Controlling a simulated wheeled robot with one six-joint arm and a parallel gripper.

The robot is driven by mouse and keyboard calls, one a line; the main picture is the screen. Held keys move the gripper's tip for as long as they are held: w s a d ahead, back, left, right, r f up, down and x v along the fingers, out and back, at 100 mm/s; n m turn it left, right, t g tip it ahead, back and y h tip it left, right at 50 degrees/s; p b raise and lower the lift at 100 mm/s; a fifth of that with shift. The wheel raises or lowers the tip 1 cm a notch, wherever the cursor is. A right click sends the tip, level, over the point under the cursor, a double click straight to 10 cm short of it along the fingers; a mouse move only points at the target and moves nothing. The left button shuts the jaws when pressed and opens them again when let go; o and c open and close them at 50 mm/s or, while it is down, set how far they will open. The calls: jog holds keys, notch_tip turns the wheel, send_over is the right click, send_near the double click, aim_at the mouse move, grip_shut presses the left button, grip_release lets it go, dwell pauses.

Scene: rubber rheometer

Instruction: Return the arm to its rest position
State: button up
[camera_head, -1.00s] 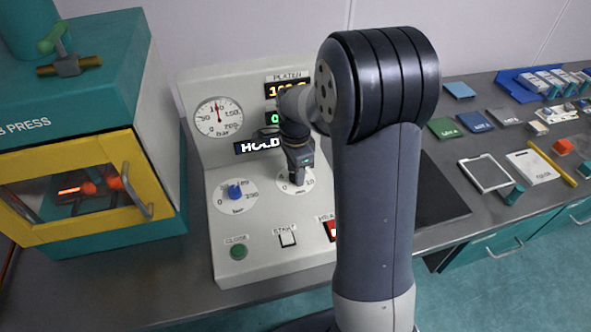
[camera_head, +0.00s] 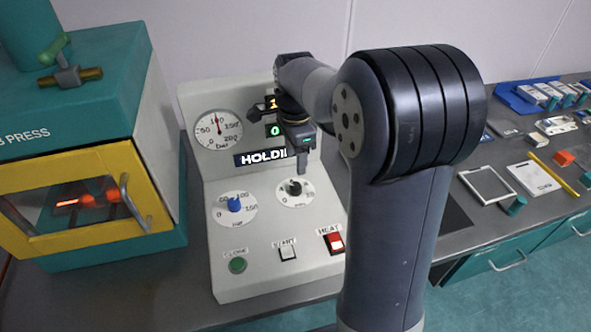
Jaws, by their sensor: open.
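My arm stands in front of the right part of the control panel (camera_head: 224,284), with its large dark elbow at the right of centre. My gripper (camera_head: 302,168) points down in front of the panel's upper face, above the black knob (camera_head: 294,187) and apart from it. A finger shows and nothing is seen held in it; the gap between the fingers is hard to make out. The gripper and wrist cover part of the displays, one of which reads "HOLDI" (camera_head: 262,157).
The teal press (camera_head: 80,130) with a yellow-framed door (camera_head: 95,190) stands at the left. The panel has a pressure gauge (camera_head: 218,130), a blue knob (camera_head: 234,205), a green button (camera_head: 237,265) and a red switch (camera_head: 334,241). The bench at right holds a metal frame (camera_head: 487,186) and several small items.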

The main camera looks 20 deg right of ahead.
aim_at(295, 186)
jog(key=shift+r, duration=0.65)
notch_tip(295, 186, down, 11)
jog(key=shift+r+p, duration=0.1)
jog(key=shift+p, duration=0.25)
jog(key=shift+n, duration=0.3)
